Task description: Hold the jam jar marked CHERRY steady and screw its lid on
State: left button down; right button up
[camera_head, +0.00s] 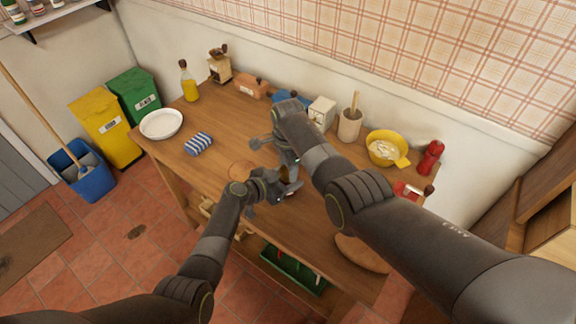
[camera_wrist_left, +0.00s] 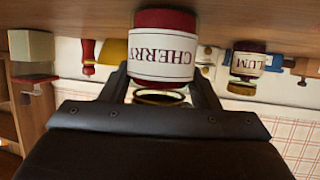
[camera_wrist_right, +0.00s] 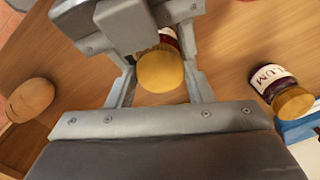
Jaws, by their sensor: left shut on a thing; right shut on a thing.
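The jam jar marked CHERRY (camera_wrist_left: 165,48) has a white label and dark red contents. It appears inverted in the left wrist view, between the fingers of my left gripper (camera_wrist_left: 160,90), which is shut on it. A gold ring with a dark middle shows at its mouth end. In the right wrist view the round yellow lid (camera_wrist_right: 160,70) sits between the fingers of my right gripper (camera_wrist_right: 162,88), shut on it. A little of the jar shows behind the lid. Whether lid and jar touch is unclear. In the head view my right gripper (camera_head: 288,170) and left gripper (camera_head: 266,188) meet and mostly hide both.
A jar marked PLUM (camera_wrist_right: 272,78) stands nearby, beside something blue. The wooden table (camera_head: 215,165) also holds a striped cloth (camera_head: 198,144), white plate (camera_head: 161,124), yellow bowl (camera_head: 384,147) and utensil crock (camera_head: 350,124). The table's left part has free room.

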jog(key=m, duration=0.5)
jog(key=o, duration=0.9)
jog(key=shift+o, duration=0.2)
jog(key=shift+r, duration=2.25)
jog(key=shift+c, duration=0.3)
